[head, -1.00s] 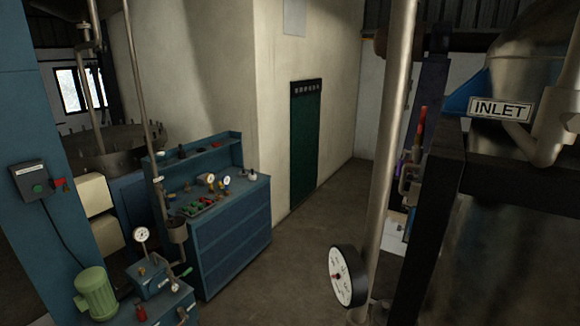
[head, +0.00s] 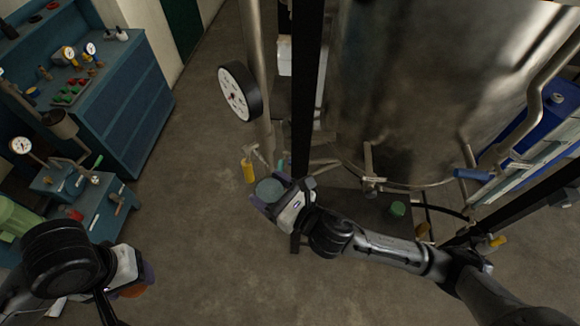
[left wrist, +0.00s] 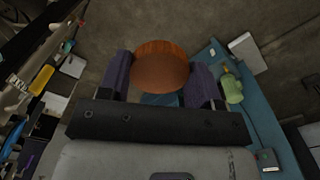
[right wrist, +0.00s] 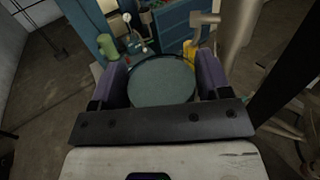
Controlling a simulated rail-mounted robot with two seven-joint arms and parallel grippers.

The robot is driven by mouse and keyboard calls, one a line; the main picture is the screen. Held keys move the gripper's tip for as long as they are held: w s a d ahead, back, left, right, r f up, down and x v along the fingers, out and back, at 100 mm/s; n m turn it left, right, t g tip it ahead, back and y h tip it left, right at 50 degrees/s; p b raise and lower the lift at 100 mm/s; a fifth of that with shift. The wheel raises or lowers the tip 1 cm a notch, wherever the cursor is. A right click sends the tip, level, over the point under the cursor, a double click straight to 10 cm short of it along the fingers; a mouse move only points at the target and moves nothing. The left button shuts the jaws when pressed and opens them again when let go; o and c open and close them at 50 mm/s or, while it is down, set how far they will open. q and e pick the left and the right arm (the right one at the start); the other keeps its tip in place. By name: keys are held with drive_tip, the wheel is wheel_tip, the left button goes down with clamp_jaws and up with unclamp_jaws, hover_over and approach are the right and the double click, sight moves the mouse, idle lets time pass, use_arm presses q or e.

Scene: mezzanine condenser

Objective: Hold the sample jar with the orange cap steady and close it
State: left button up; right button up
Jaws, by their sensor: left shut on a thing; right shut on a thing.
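My left gripper (head: 142,276) is at the lower left of the head view, shut on a round orange cap (left wrist: 160,66) with a ribbed edge. The cap also shows as an orange patch in the head view (head: 132,291). Whether anything is attached beneath it is unclear. My right gripper (head: 268,196) is near the middle of the head view, shut on a round grey-green thing (right wrist: 162,80) with a thin rim, which looks like the jar's top. Its sides are mostly hidden by the fingers. The two grippers are well apart, and cap and jar do not touch.
A pipe with a pressure gauge (head: 234,93) and a yellow-handled valve (head: 249,171) stand just beyond my right gripper. A black post (head: 306,90) and a large steel vessel (head: 420,90) are close to its right. Blue benches (head: 120,95) stand at left. Floor between the grippers is clear.

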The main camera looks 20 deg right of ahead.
drive_tip(key=a+f+n+g+y, duration=0.2)
drive_tip(key=a+f+y, duration=0.1)
drive_tip(key=a, duration=0.2)
drive_tip(key=shift+s+f+n+y, duration=0.15)
drive_tip(key=shift+f+n+y, duration=0.2)
drive_tip(key=shift+n+y, duration=0.05)
use_arm(q)
drive_tip(key=shift+r, duration=0.1)
drive_tip(key=shift+w+r, duration=0.2)
drive_tip(key=shift+r, duration=0.15)
drive_tip(key=w+d+r+m, duration=0.1)
drive_tip(key=d+r, duration=0.3)
drive_tip(key=d, duration=0.1)
approach(270, 194)
drive_tip(key=shift+w+a+f, duration=0.95)
drive_tip(key=shift+a+f, duration=1.3)
drive_tip(key=shift+f, duration=0.2)
